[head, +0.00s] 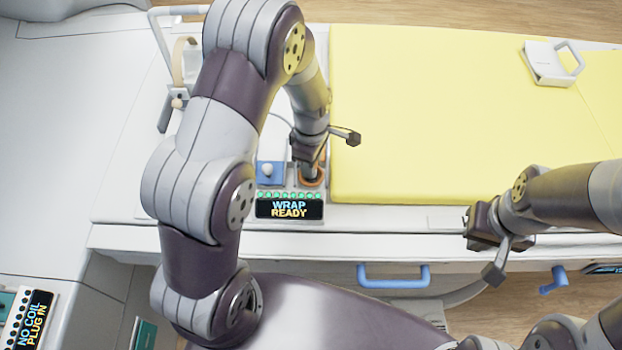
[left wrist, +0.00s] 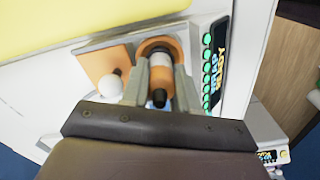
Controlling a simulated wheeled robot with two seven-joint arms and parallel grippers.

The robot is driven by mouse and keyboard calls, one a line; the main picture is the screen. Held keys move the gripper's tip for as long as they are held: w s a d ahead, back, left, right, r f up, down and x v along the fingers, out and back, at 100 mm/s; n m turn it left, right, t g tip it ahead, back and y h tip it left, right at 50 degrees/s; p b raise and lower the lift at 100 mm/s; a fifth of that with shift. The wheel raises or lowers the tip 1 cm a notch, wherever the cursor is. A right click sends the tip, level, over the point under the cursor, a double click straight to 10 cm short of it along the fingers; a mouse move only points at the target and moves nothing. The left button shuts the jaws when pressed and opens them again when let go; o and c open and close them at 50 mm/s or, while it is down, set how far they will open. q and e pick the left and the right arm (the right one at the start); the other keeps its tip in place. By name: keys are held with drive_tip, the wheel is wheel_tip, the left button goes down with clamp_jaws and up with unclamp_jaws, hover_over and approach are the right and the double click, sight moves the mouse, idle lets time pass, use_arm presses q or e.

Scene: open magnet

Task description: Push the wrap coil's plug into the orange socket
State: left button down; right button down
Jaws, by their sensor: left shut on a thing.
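My left gripper (head: 311,170) points down at the orange socket (head: 318,182), beside the lit "WRAP READY" display (head: 289,208). In the left wrist view, the gripper (left wrist: 160,88) is shut on the plug (left wrist: 161,76), a white and orange cylinder with a dark end. The far end of the plug is inside the round mouth of the orange socket (left wrist: 160,42), in line with it. How deep it sits is hard to tell. My right gripper (head: 484,232) is at the bed's front edge, away from the socket; its fingers are not clear.
A blue plate with a white knob (head: 268,171) is left of the socket. An orange plate with a white knob (left wrist: 112,78) is beside it in the wrist view. The yellow mattress (head: 450,120) lies right, with a white handled piece (head: 550,63) on it. Blue handles (head: 393,277) are in front.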

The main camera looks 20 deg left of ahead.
use_arm(q)
drive_tip(key=shift+f, duration=0.1)
idle(0.3)
drive_tip(key=c, duration=0.8)
unclamp_jaws()
wheel_tip(320, 180, up, 13)
drive_tip(key=shift+f+b, duration=0.15)
drive_tip(key=shift+b, duration=0.65)
